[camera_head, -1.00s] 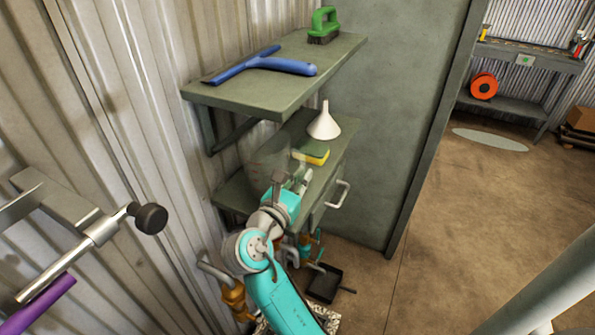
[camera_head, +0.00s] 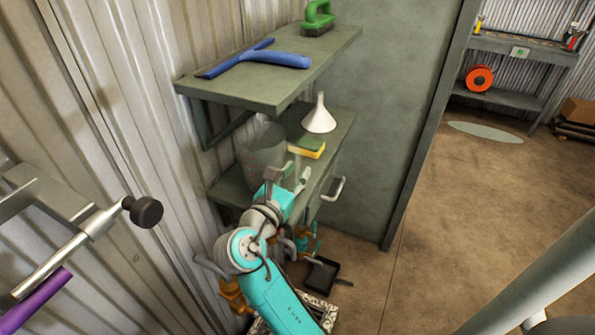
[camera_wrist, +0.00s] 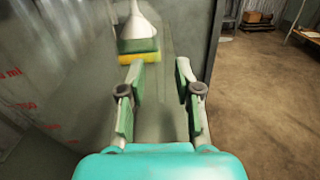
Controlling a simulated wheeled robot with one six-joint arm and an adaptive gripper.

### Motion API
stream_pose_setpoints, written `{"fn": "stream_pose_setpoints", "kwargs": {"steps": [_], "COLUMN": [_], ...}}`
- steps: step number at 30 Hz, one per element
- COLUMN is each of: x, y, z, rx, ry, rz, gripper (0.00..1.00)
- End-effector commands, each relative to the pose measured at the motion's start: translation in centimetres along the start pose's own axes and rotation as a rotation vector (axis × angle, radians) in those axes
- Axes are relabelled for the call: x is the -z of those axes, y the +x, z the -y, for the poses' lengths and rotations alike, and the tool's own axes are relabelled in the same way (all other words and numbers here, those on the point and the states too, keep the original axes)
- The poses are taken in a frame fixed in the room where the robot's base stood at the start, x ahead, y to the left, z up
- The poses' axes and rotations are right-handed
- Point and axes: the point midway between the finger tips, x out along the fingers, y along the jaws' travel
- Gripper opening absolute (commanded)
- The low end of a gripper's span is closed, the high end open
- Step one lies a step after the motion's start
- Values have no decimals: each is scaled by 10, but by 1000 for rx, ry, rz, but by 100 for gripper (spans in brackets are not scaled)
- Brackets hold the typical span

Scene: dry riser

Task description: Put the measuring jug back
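The measuring jug (camera_head: 263,158) is a clear, greyish see-through vessel standing on the lower shelf (camera_head: 232,190), near the corrugated wall. In the wrist view the jug (camera_wrist: 45,85) fills the left side, close up, with red scale marks on its wall. My gripper (camera_head: 289,174) is just to the right of the jug, over the lower shelf. In the wrist view my gripper (camera_wrist: 160,72) has its two fingers apart with nothing between them. The jug is outside the fingers, on their left. The jug's base is partly hidden by my gripper in the head view.
A yellow-green sponge (camera_head: 307,148) and a white funnel (camera_head: 319,115) stand farther along the lower shelf. The upper shelf (camera_head: 290,85) holds a blue squeegee (camera_head: 255,60) and a green brush (camera_head: 318,18). A drawer handle (camera_head: 334,189) juts out below. Open floor lies right.

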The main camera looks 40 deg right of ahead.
Motion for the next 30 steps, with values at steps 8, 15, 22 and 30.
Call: {"fn": "stream_pose_setpoints", "kwargs": {"steps": [8,15,22,30], "x": [0,0,0,0], "y": [-51,-88,-106,-108], "z": [-1,0,0,0], "rx": [-6,-4,-1,0], "ry": [0,0,0,0], "rz": [-1,-1,-1,0], "gripper": [33,33,33,33]}}
